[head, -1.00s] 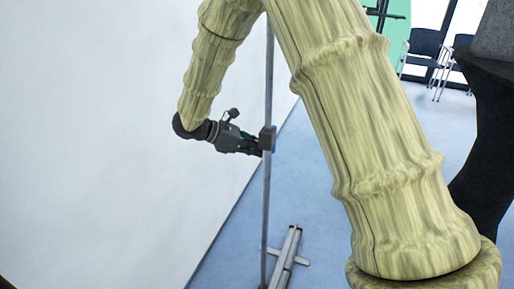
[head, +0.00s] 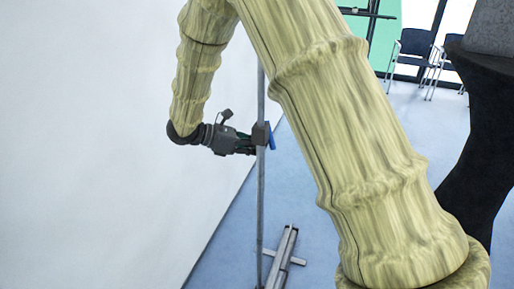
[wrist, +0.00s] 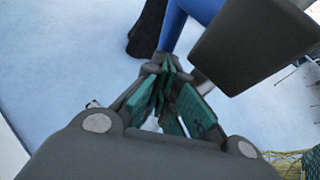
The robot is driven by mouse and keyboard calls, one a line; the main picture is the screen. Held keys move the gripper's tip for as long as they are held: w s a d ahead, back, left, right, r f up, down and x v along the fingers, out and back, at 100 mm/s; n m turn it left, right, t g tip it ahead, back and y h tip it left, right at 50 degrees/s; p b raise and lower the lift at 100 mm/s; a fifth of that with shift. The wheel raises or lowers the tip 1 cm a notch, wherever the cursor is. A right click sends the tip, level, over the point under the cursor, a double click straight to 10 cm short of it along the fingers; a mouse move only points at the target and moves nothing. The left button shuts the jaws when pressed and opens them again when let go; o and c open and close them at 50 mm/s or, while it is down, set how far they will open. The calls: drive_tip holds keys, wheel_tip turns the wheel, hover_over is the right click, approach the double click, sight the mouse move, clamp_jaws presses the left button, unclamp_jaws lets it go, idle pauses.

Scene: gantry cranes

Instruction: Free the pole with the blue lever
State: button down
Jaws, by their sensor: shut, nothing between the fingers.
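A thin grey upright pole (head: 261,205) runs through a dark clamp block (head: 260,134) in the head view. The blue lever (head: 271,137) sticks out at a slant on the clamp's right side. In the wrist view, the blue lever (wrist: 180,22) is large at the top, beside the dark clamp block (wrist: 250,42). My gripper (head: 254,145) is at the clamp from the left. In the wrist view, my gripper's (wrist: 168,68) green-padded fingers are shut together with nothing between them, tips just below the lever. Whether they touch it I cannot tell.
A white wall panel (head: 90,150) fills the left side. A metal floor stand (head: 284,258) lies at the pole's foot. A black-draped table (head: 480,140) stands at the right, with chairs (head: 415,52) behind. Blue floor between is clear.

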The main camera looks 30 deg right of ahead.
drive_tip(key=shift+r, duration=0.1)
drive_tip(key=shift+w+r, duration=0.15)
drive_tip(key=shift+r, duration=0.5)
drive_tip(key=shift+r, duration=0.1)
drive_tip(key=shift+w, duration=0.1)
drive_tip(key=w+a+r+b, duration=0.1)
drive_tip(key=w+a+b, duration=0.1)
drive_tip(key=a, duration=1.1)
drive_tip(key=shift+w+b, duration=0.35)
drive_tip(key=shift+w, duration=0.45)
